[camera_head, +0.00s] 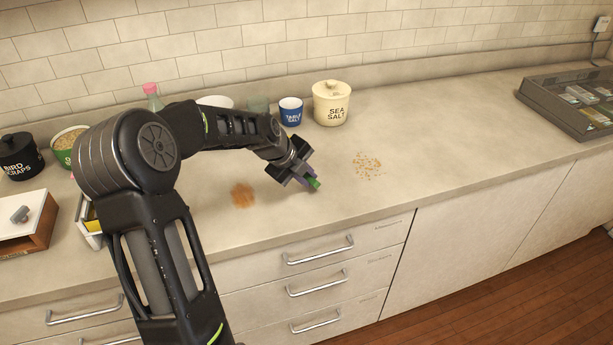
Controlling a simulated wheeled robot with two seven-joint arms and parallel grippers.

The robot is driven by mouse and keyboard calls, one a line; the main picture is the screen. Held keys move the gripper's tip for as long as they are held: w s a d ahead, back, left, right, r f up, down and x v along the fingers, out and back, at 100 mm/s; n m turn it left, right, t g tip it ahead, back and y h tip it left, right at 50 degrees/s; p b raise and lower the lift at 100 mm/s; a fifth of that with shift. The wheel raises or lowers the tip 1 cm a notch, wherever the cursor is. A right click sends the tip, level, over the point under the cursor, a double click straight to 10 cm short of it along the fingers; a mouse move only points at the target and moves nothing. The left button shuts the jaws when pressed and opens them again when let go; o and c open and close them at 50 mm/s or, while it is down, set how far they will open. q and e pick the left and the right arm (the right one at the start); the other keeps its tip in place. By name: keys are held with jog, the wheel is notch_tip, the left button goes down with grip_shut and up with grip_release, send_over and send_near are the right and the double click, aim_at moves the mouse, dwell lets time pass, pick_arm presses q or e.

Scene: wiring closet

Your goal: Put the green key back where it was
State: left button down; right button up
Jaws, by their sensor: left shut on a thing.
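My left arm reaches in from the left across the countertop. My left gripper (306,178) is over the front middle of the counter and shut on a small green thing, which looks like the green key (315,184). Only a bit of green shows at the fingertips; the jaws hide the rest, so its full shape cannot be told. A little purple also shows by the fingers. Whether the green thing touches the counter is unclear. My right gripper is not in view.
A white sea salt jar (331,103), a blue table salt cup (291,111) and other containers stand along the back wall. Crumbs (367,165) and an orange-brown spill (242,195) lie on the counter. A grey compartmented case (560,108) is at right. The counter between is clear.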

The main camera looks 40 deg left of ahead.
pick_arm(q)
jog(key=shift+f, duration=0.2)
jog(key=c, duration=1.3)
grip_release()
jog(key=shift+s+a+f, duration=0.1)
jog(key=shift+s+f, duration=0.1)
jog(key=shift+s, duration=0.1)
jog(key=o, duration=0.3)
jog(key=shift+s+a+r, duration=0.45)
jog(key=shift+s+r, duration=0.15)
jog(key=shift+s, duration=0.4)
jog(key=shift+s+a+r, duration=0.4)
jog(key=shift+s+r, duration=0.25)
jog(key=shift+s, duration=0.4)
jog(key=shift+s+a+r, duration=0.45)
jog(key=shift+s+r, duration=0.15)
jog(key=shift+s, duration=0.4)
